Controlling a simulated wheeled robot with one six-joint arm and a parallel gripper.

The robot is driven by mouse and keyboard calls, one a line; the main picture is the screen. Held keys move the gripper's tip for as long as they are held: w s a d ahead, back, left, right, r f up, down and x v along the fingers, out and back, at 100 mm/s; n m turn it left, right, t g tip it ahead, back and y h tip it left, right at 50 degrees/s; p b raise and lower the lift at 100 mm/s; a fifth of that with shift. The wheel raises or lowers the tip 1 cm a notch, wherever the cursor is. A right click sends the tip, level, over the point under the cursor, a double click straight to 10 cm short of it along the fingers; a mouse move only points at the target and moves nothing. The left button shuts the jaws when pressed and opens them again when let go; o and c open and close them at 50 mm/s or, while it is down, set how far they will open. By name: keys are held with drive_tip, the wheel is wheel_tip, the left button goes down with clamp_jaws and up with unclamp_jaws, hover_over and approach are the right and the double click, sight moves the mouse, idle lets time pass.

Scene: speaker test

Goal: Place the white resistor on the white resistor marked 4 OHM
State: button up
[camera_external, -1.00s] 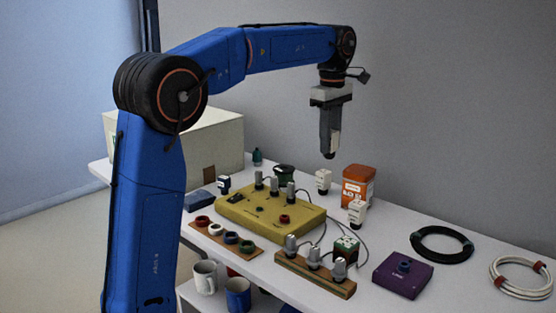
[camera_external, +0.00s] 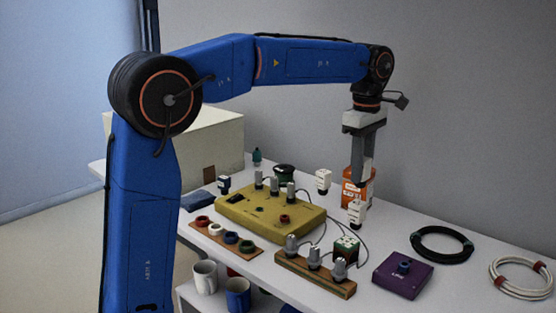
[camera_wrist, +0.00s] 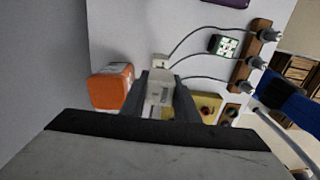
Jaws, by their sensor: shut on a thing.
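My gripper (camera_external: 362,182) points down in the external view, above a white resistor (camera_external: 357,212) standing on the table. In the wrist view my gripper (camera_wrist: 167,92) is shut on a white resistor (camera_wrist: 158,96). Another white resistor (camera_external: 323,180) stands farther back on the table. Any 4 OHM marking is too small to read.
An orange box (camera_external: 358,188) stands close behind my gripper. The yellow test box (camera_external: 270,217), a green-and-white cube (camera_external: 346,248) and dark cables lie to the left. A purple box (camera_external: 403,274) and cable coils (camera_external: 442,244) are at the right.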

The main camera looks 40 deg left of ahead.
drive_tip(key=shift+f, duration=2.1)
drive_tip(key=shift+f, duration=0.1)
drive_tip(key=o, duration=1.1)
wheel_tip(320, 180, up, 12)
drive_tip(key=shift+r, duration=0.1)
drive_tip(key=shift+s+a, duration=0.1)
